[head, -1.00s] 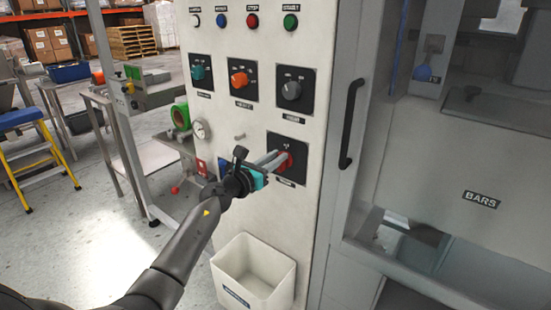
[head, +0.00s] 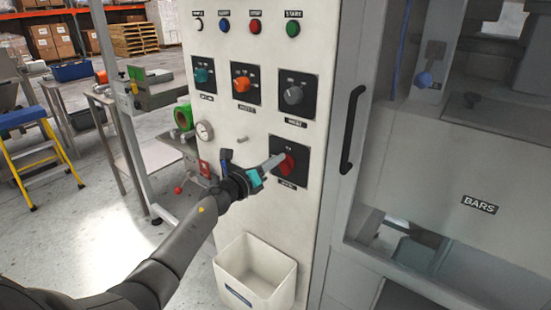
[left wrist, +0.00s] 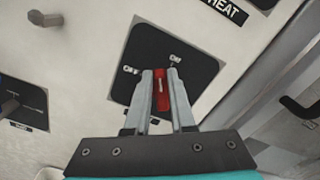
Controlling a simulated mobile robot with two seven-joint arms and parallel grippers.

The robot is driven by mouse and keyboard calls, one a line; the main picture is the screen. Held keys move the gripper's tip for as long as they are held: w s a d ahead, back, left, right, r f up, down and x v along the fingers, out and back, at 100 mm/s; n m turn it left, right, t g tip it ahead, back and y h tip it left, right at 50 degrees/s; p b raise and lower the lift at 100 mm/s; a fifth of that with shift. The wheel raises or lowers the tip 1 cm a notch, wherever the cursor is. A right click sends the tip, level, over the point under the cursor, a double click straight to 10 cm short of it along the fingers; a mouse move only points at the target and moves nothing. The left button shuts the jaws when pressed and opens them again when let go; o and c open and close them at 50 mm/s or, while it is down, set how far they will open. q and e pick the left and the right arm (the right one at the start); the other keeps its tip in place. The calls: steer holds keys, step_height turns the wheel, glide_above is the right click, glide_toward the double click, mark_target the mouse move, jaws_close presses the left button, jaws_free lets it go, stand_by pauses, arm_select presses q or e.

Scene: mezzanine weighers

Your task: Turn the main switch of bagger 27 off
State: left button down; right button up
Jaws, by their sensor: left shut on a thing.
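The main switch is a red rotary knob (head: 288,163) on a black square plate (head: 313,159), low on the pale panel. In the left wrist view the red knob (left wrist: 161,88) sits between the two grey fingers of my left gripper (left wrist: 160,92), which is shut on it. My right gripper is out of view.
Three other knobs, teal (head: 203,75), orange (head: 241,84) and grey (head: 293,95), sit above on the panel. A black handle (head: 351,130) stands to the right. A white bin (head: 258,292) is below.

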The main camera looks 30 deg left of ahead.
arm_select(q)
steer(key=shift+a+f+n+p, duration=0.2)
steer(key=shift+f+n+p, duration=0.2)
steer(key=shift+n, duration=1.55)
steer(key=shift+a+f+n+p, duration=0.25)
steer(key=shift+f+n, duration=0.1)
steer(key=shift+n, duration=1.65)
steer(key=shift+a+f+n+p, duration=0.15)
steer(key=shift+f+n+p, duration=0.25)
steer(key=shift+n, duration=1.55)
steer(key=c, duration=0.8)
jaws_free()
steer(key=shift+o, duration=0.2)
